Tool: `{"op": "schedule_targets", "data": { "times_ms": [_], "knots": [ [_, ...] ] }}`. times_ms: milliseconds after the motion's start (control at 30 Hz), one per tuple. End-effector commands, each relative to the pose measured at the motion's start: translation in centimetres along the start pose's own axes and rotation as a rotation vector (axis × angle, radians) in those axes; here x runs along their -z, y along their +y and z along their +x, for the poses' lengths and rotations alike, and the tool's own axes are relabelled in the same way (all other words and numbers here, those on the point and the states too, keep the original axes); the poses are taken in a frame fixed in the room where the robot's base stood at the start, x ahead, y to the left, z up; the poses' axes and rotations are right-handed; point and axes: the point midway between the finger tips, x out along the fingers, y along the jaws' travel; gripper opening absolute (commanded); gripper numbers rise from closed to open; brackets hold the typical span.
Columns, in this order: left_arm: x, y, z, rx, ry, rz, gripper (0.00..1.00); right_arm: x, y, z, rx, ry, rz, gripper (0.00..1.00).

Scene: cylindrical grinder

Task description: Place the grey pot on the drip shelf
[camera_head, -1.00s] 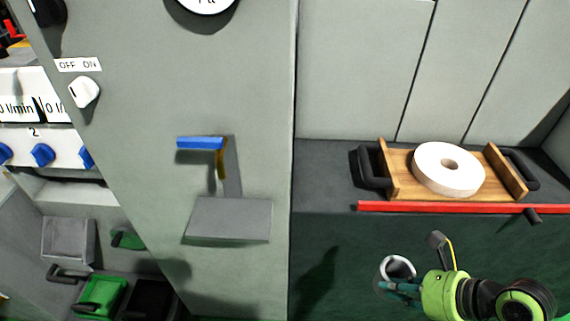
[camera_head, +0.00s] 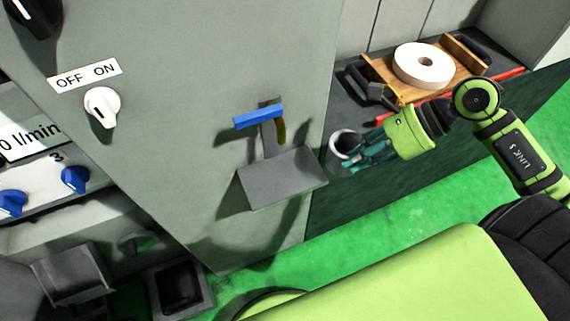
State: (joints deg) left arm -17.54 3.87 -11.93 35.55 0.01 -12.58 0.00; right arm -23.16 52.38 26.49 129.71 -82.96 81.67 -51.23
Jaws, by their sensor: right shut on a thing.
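The grey pot (camera_head: 345,143) is a small open-topped cup, held in the air at the right of the drip shelf. My right gripper (camera_head: 362,152) is shut on the pot from its right side, and its fingers partly cover the pot. The drip shelf (camera_head: 280,178) is a grey plate sticking out from the machine's front panel, and its top looks empty. Above it is a tap with a blue lever (camera_head: 258,117). The pot is apart from the shelf, close to its right edge. My left gripper is not in view.
A wooden tray (camera_head: 460,86) with black handles holds a white grinding wheel (camera_head: 423,65) on the ledge behind my right arm, beside a red bar (camera_head: 510,76). A white OFF/ON knob (camera_head: 102,105) is at the left. My green arm link fills the lower right.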

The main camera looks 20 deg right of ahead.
Motion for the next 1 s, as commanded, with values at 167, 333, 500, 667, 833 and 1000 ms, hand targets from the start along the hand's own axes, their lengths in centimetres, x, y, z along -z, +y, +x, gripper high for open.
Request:
{"op": "schedule_targets", "data": {
  "times_ms": [167, 333, 500, 667, 833, 1000],
  "knots": [
    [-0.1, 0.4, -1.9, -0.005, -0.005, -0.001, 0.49, -3.3, 0.0, 2.4, 0.001, -0.005, -0.005, 0.0],
    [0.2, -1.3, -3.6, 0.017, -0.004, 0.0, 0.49, -6.1, -0.1, 5.0, 0.002, -0.009, -0.003, 0.0],
    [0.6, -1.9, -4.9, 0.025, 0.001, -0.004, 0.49, -8.3, -0.1, 7.5, 0.002, -0.008, 0.001, 0.0],
    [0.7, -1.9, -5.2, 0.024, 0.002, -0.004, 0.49, -8.9, -0.1, 8.7, 0.002, -0.002, 0.001, 0.0],
    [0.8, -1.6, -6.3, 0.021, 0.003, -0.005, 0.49, -7.5, 0.1, 10.1, -0.002, -0.001, 0.009, 0.0],
    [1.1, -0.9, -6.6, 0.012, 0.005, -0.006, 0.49, -6.4, -0.1, 11.2, 0.001, -0.001, 0.003, 0.0]
  ]
}}
